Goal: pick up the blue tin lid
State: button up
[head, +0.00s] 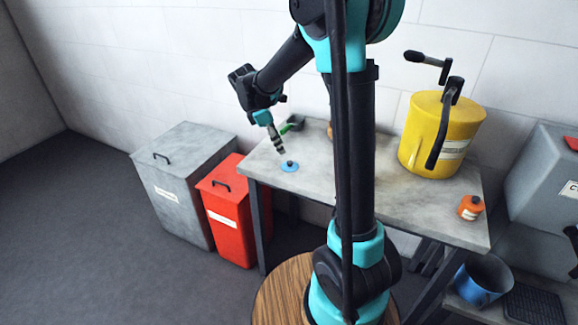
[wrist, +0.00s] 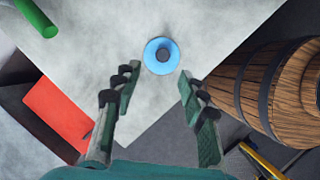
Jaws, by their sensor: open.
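The blue tin lid (head: 289,166) is a small round disc with a dark knob, lying flat near the left end of the grey table in the head view. In the wrist view the lid (wrist: 161,56) lies just beyond my fingertips, about midway between them sideways. My gripper (head: 280,149) is above the table close to the lid, pointing down, and apart from it. In the wrist view my gripper (wrist: 157,82) has its two fingers spread with nothing between them.
The table (head: 400,203) also bears a yellow drum (head: 435,135) with a crank, an orange tin (head: 471,207) and a green object (head: 292,124). A red bin (head: 228,217) and a grey bin (head: 178,180) stand left of it. A wooden barrel (wrist: 285,88) shows right in the wrist view.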

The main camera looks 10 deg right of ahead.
aim_at(290, 161)
jog(key=shift+s+d+x, duration=0.1)
jog(key=shift+x, duration=1.75)
jog(key=shift+s+d+x, duration=0.1)
jog(key=shift+x, duration=1.75)
jog(key=shift+r, duration=0.1)
grip_shut()
